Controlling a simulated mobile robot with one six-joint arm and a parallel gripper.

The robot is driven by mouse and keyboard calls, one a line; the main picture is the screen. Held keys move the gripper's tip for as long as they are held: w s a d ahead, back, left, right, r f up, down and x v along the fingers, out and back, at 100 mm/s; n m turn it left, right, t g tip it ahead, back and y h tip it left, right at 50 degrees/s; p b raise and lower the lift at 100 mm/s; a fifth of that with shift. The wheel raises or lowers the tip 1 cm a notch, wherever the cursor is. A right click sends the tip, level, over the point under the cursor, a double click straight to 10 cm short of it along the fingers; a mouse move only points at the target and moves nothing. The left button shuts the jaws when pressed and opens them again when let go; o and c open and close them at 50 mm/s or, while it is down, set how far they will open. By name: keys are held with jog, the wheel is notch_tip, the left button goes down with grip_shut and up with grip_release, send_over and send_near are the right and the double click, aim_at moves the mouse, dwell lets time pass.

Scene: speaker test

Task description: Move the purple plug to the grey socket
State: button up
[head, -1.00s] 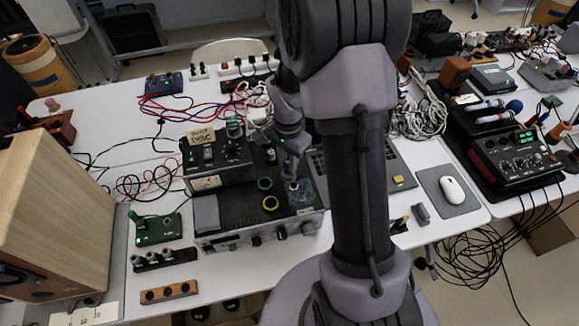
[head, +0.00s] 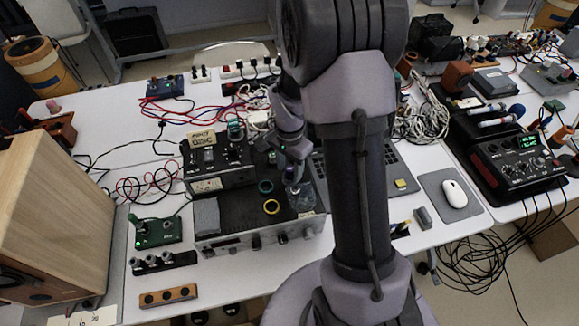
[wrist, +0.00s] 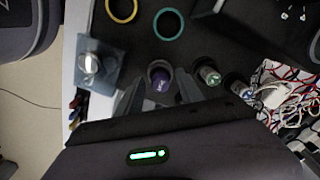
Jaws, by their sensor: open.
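The purple plug (wrist: 160,80) stands on the dark top of the equipment box, seen from above in the wrist view. My gripper (wrist: 158,88) is open, with one finger on each side of the plug; I cannot tell whether either touches it. I cannot identify the grey socket with certainty.
A bluish-grey plate with a shiny knob (wrist: 90,63) lies left of the plug. A yellow ring (head: 271,206) and a teal ring (head: 265,186) are on the box top. Two cylindrical connectors, one here (wrist: 208,75), stand right of the plug. Cables tangle behind (head: 260,110).

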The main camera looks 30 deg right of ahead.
aim_at(290, 169)
jog(key=s+a+r+n+t+p, duration=0.1)
jog(key=s+a+r+n+p, duration=0.15)
jog(key=r, duration=0.85)
jog(key=s+a+r+n+t+p, duration=0.1)
jog(key=a+r, duration=0.3)
jog(key=r, duration=0.7)
jog(key=s+a+r+n+t+y, duration=0.1)
jog(key=s+a+r+n+t, duration=0.1)
jog(key=s+a, duration=0.3)
jog(key=s+a+r+n+t+y, duration=0.1)
jog(key=s+a+r+n, duration=0.3)
jog(key=s, duration=0.4)
jog(key=shift+s+a+r+t, duration=0.35)
jog(key=shift+r+t, duration=0.05)
jog(key=shift+r, duration=0.1)
jog(key=shift+f, duration=0.1)
notch_tip(290, 169, down, 7)
jog(key=b, duration=0.7)
